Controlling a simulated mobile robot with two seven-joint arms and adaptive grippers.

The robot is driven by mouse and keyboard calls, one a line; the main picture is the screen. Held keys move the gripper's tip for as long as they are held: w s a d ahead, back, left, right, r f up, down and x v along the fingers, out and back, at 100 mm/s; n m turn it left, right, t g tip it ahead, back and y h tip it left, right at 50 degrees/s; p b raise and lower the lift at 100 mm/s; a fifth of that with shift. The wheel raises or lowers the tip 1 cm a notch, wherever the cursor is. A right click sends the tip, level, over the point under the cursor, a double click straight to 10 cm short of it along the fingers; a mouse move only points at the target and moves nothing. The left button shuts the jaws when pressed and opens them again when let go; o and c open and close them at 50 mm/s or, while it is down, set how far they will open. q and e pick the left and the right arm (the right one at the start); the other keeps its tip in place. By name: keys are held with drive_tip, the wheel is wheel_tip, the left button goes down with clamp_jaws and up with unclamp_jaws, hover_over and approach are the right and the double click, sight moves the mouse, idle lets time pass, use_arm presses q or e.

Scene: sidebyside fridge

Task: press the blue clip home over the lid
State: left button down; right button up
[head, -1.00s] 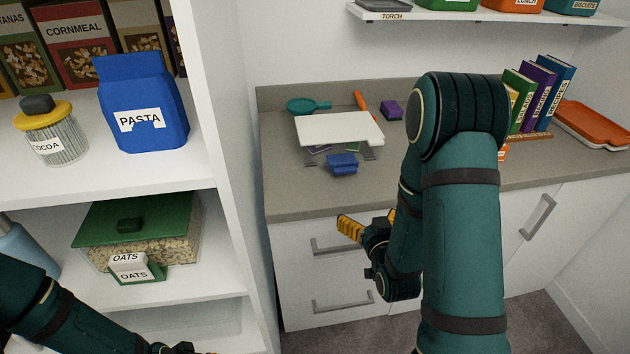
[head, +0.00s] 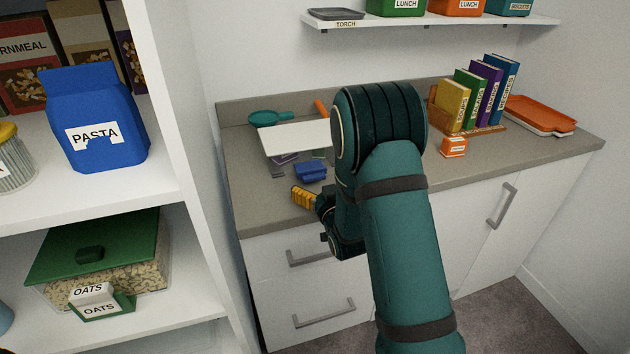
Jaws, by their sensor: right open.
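The white lid (head: 295,139) lies flat over a low box on the counter, whose see-through side partly shows below it. My arm covers the lid's right part. The blue clip (head: 311,172) is at the front of the box, below the lid's front edge. I cannot tell whether it grips the lid. My right gripper (head: 304,198) has yellow fingertips and is open and empty, at the counter's front edge just short of the clip. The arm hides part of it. My left gripper is not in view.
A teal pan (head: 270,118) lies behind the box. A small orange box (head: 454,147), a book rack (head: 473,135) and orange trays (head: 540,115) stand to the right. A white shelf unit (head: 185,120) closes off the left. The torch shelf (head: 430,22) hangs above.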

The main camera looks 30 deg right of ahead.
sight(315, 179)
drive_tip(key=shift+x, duration=1.55)
